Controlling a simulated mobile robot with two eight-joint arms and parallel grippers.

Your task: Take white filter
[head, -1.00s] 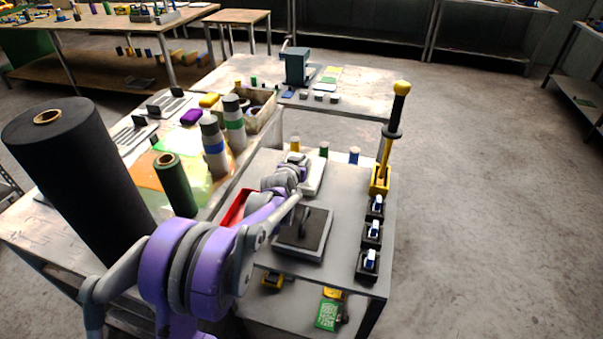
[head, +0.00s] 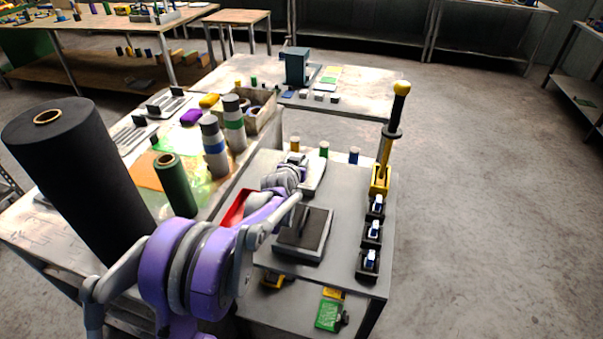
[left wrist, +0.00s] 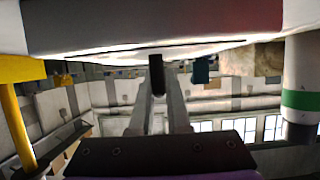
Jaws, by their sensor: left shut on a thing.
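My left arm reaches across the grey table. Its gripper (head: 299,167) is at the white slab-like thing (head: 314,178) near the table's far end. In the left wrist view, the fingers (left wrist: 157,88) are closed on a small black piece (left wrist: 156,70). A pale broad surface (left wrist: 120,52) lies close above it in that picture. I cannot tell whether the black piece belongs to the white thing, or whether that thing is the white filter. My wrist hides part of it in the head view. My right gripper is not in view.
A yellow-and-black lever (head: 387,150) and several small black-and-blue switches (head: 373,231) line the right edge. A dark-topped grey block (head: 306,245) and a red tray (head: 236,209) lie near my arm. Three small capped cylinders (head: 324,150) stand behind. Banded cylinders (head: 234,130) stand left.

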